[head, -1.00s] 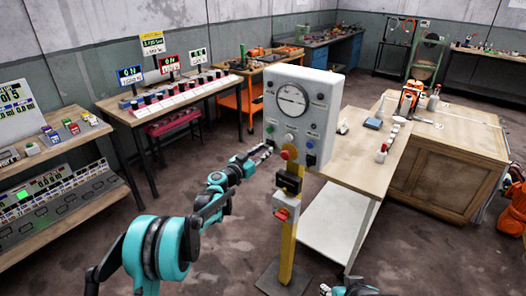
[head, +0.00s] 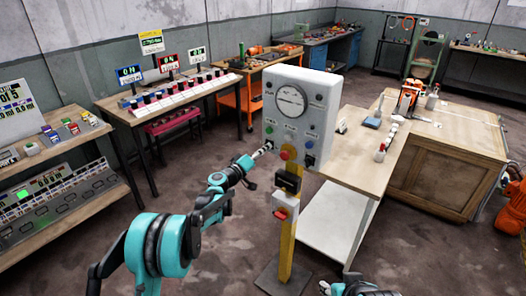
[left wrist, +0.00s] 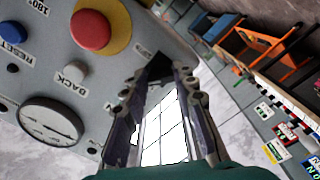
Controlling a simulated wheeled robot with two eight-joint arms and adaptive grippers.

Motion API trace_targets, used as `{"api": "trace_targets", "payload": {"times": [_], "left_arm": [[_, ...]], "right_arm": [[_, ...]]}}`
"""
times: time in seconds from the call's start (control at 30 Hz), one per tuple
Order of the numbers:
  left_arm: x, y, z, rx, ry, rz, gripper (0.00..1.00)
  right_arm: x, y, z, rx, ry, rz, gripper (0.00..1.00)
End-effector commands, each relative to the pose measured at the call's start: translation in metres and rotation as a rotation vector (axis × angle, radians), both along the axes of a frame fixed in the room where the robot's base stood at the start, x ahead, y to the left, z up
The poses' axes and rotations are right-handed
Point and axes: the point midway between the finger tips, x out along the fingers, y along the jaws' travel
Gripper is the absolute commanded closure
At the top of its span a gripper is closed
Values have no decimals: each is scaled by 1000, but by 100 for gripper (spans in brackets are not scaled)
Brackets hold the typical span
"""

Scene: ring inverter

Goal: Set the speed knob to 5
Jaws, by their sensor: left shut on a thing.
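A grey control box (head: 325,98) with a round white gauge (head: 291,99) stands on a yellow post. My left gripper (head: 266,147) is at the lower left of its front panel. In the left wrist view, the two fingers (left wrist: 160,70) are closed around a dark knob (left wrist: 159,68) beside the red emergency button (left wrist: 92,30). The fingers hide most of the knob, and its pointer and number marks cannot be read. The gauge also shows in the left wrist view (left wrist: 50,122). My right gripper (head: 358,287) is partly in view at the bottom edge.
A red button (head: 288,153) sits just right of the left gripper, above a black switch box (head: 287,180) and a lower switch (head: 286,207) on the post. A wooden table (head: 350,165) stands close behind to the right. The floor left of the post is free.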

Motion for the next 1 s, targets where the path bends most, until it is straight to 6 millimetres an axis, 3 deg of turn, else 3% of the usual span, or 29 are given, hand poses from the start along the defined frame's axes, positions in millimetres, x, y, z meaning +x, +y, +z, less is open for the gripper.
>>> {"api": "trace_targets", "payload": {"times": [1.0], "left_arm": [[-1,0,4,-779,567,1,100]], "right_arm": [[0,0,8,0,0,0,60]]}}
